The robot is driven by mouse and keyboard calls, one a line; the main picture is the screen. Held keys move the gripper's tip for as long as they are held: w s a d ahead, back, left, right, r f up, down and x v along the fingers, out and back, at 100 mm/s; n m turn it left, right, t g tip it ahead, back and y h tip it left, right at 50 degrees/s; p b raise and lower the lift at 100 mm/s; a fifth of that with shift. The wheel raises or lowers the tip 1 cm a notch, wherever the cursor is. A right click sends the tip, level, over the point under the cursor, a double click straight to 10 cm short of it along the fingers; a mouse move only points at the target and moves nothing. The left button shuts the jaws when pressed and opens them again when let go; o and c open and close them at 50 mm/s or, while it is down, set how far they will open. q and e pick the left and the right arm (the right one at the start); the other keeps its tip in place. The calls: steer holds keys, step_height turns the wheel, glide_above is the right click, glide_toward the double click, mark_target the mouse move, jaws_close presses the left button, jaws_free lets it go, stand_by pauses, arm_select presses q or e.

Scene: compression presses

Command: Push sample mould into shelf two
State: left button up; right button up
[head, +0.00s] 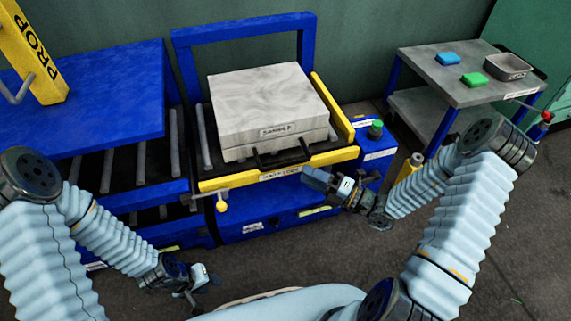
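The sample mould (265,103) is a pale, marbled square block with a label and dark handles on its front. It sits on the rollers of a blue cart with yellow rails (278,173). To its left, a blue press has a roller shelf (120,163) and a lower shelf (150,217); which is shelf two I cannot read. My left gripper (196,288) hangs low, in front of the press and away from the mould. My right gripper (318,180) is just right of the handles, by the cart's front rail; contact is unclear. Neither gripper's finger gap is clear.
A yellow prop (30,55) stands on the press's blue plate (85,95). A yellow-tipped latch (221,205) sticks out at the cart's front left. A green-knobbed control box (375,140) is at its right. A grey side table (455,90) holds blue and green blocks and a tray.

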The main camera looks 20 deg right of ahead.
mark_target(286, 165)
steer(key=x, duration=0.7)
steer(key=shift+w+a, duration=0.2)
steer(key=shift+a, duration=0.1)
jaws_close()
